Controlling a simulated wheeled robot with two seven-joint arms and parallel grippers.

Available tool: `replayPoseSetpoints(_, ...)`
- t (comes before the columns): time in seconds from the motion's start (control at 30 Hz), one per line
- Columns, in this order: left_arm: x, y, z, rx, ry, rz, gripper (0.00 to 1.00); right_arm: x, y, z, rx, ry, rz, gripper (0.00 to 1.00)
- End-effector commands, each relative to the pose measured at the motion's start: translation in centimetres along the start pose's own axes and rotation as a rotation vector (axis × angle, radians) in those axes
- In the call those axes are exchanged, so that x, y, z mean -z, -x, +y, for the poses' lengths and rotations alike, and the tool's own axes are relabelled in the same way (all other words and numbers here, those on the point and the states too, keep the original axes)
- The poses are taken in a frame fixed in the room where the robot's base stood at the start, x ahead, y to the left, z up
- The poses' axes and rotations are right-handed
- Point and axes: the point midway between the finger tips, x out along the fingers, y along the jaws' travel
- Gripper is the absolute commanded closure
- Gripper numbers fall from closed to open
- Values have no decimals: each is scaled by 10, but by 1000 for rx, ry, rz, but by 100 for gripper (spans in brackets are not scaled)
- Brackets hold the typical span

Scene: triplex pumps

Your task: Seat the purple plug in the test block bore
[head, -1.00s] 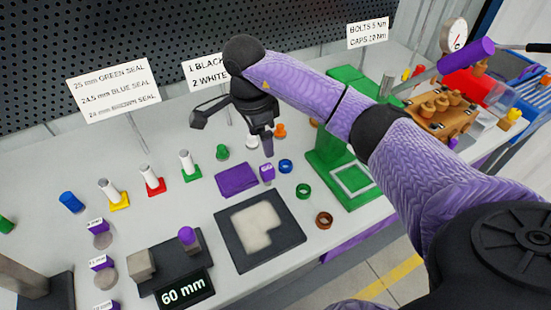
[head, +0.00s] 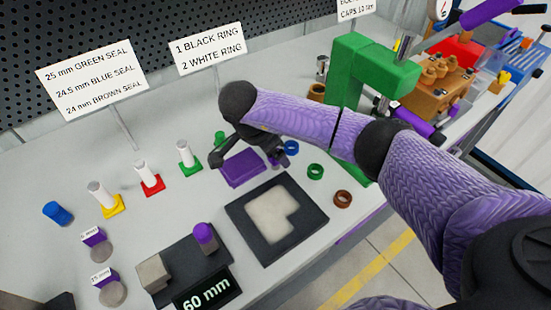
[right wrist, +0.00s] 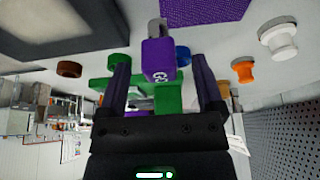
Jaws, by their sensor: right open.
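A small purple block lettered "GO" with a grey cylindrical end (right wrist: 160,60) shows in the right wrist view. My right gripper (right wrist: 160,72) is open, with one finger on each side of this block; I see no contact. In the head view my right gripper (head: 276,152) is low over the table beside the purple pad (head: 243,168) and largely hides the block. Another purple-topped cylinder (head: 204,235) stands upright on the dark base by the "60 mm" display. I cannot tell which purple piece is the plug, and no test block bore is clearly visible. My left gripper is not in view.
A blue ring (head: 291,148), a green ring (head: 315,172) and a brown ring (head: 342,199) lie right of the gripper. A dark tray (head: 310,205) with a pale inset lies in front. A green stand (head: 350,65) rises behind my right arm.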

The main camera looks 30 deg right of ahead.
Motion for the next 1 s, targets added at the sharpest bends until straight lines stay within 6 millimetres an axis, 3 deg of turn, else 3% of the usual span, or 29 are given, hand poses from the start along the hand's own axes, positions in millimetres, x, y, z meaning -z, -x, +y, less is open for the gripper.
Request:
replayPoseSetpoints(0.23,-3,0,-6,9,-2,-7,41,0,-2,0,2,0,-1,17)
replayPoseSetpoints(0.63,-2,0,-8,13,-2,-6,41,0,-2,0,1,0,-1,100)
replayPoseSetpoints(0.9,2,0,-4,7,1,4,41,1,-1,0,2,0,-1,100)
replayPoseSetpoints(1.0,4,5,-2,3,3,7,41,6,12,-1,4,-1,0,100)
